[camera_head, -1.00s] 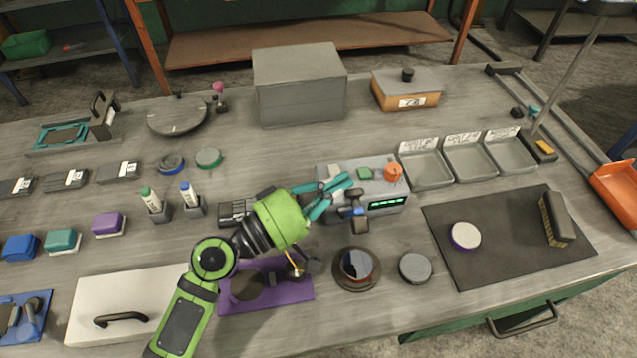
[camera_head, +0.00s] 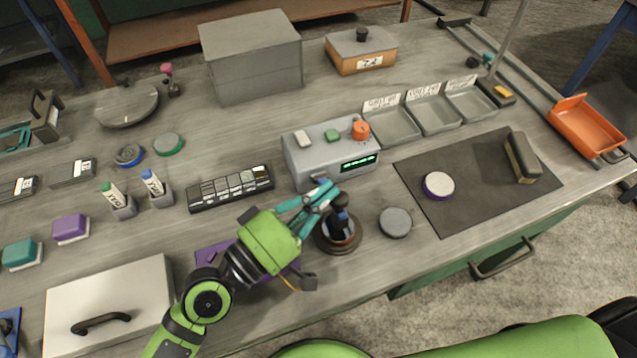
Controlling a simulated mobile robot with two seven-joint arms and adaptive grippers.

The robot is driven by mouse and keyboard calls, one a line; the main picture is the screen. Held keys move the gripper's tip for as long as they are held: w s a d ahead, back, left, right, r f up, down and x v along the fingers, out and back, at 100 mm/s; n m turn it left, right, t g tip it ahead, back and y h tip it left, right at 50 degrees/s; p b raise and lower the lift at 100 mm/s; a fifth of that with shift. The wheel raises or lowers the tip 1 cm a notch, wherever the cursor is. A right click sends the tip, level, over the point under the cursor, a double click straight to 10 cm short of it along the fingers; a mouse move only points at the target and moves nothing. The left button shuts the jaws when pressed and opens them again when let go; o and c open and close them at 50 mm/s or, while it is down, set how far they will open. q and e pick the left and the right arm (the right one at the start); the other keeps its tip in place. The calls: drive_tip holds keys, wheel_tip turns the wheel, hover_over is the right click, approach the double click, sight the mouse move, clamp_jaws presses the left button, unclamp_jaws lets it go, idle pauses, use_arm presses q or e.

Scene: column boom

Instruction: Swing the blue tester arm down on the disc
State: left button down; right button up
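The blue tester arm (camera_head: 341,204), dark with a blue part, stands in front of the grey tester box (camera_head: 307,165). Its lower end is over the disc in the round brown holder (camera_head: 338,247), which it mostly hides; I cannot tell whether it touches the disc. My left gripper (camera_head: 328,192) has its teal fingers close together, with the tips beside the upper part of the tester arm. They look shut with nothing held between them. The box's display is lit green. My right gripper is out of view; part of my green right arm shows at the bottom.
A grey puck (camera_head: 395,222) lies right of the holder. A dark mat (camera_head: 470,205) carries a white-purple disc (camera_head: 439,185) and a brush (camera_head: 521,157). Grey trays (camera_head: 436,115) stand behind. A purple mat (camera_head: 212,253) lies under my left wrist.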

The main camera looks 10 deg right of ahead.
use_arm(q)
drive_tip(key=shift+s+f, duration=0.25)
drive_tip(key=shift+f, duration=0.1)
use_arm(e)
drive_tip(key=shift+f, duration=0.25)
use_arm(q)
wheel_tip(320, 180, up, 5)
drive_tip(key=p, duration=0.5)
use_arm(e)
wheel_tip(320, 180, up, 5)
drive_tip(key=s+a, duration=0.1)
use_arm(q)
drive_tip(key=a+f+b, duration=0.1)
drive_tip(key=a+b, duration=0.1)
drive_tip(key=s+a+f+b, duration=0.1)
drive_tip(key=a+f+b, duration=0.1)
drive_tip(key=a+b, duration=0.1)
drive_tip(key=a+f+b, duration=0.2)
drive_tip(key=a+b, duration=0.1)
drive_tip(key=shift+s, duration=0.35)
drive_tip(key=shift+s+a+b, duration=0.1)
drive_tip(key=shift+a+b, duration=0.25)
drive_tip(key=shift+a, duration=0.25)
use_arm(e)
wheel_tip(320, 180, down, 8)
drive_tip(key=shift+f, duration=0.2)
use_arm(q)
drive_tip(key=shift+r, duration=0.1)
